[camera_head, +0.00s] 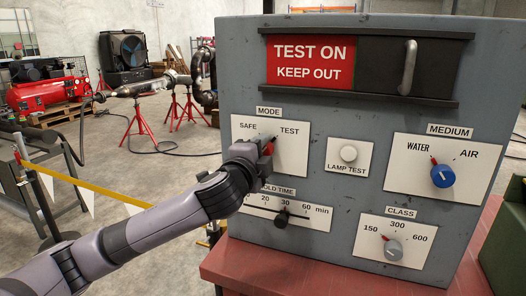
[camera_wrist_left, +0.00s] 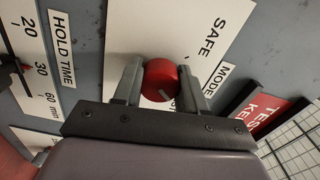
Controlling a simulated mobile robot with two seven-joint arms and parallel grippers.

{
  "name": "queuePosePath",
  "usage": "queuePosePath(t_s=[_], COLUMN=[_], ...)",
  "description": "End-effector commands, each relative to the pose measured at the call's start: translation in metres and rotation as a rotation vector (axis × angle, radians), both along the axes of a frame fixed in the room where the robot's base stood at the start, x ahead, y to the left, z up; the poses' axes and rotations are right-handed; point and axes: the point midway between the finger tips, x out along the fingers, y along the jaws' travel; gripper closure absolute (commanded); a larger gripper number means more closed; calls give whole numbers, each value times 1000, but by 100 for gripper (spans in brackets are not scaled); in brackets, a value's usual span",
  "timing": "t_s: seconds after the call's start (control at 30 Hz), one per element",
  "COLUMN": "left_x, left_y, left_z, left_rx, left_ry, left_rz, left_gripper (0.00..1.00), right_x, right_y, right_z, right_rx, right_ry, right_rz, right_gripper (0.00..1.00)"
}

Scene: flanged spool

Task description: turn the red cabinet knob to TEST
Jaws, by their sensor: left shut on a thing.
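The grey cabinet (camera_head: 373,120) carries a white MODE plate (camera_head: 293,155) marked SAFE on the left and TEST on the right. The red knob (camera_wrist_left: 161,79) on this plate shows between the fingers in the left wrist view; only bits of red show in the head view (camera_head: 268,149). My left gripper (camera_wrist_left: 163,85) is shut on the knob, one finger on each side. In the head view it (camera_head: 262,150) covers most of the knob. A small grey mark shows on the knob; which label it points at I cannot tell. My right gripper is out of view.
The hold time slider (camera_head: 281,219) lies just below my gripper. The lamp test button (camera_head: 348,153), blue medium knob (camera_head: 443,176) and grey class knob (camera_head: 393,250) are to the right. A red sign (camera_head: 310,62) and metal handle (camera_head: 407,68) are above.

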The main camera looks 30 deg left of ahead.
Motion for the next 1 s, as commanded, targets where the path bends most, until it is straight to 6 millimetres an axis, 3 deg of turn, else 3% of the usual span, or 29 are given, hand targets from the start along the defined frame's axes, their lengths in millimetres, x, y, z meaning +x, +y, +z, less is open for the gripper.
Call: queuePosePath(t_s=[0.63,0.67,0.7,1.0], left_x=[0,0,0,0], left_y=[2,2,2,1], left_z=[-4,-4,-4,-1], left_rx=[49,49,49,47], left_ry=[22,22,21,14], left_rz=[7,6,6,3], left_gripper=[89,49,36,33], right_x=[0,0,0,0], right_y=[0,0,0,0], right_z=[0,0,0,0], right_rx=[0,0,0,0], right_ry=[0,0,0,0], right_rz=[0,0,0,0], right_gripper=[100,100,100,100])
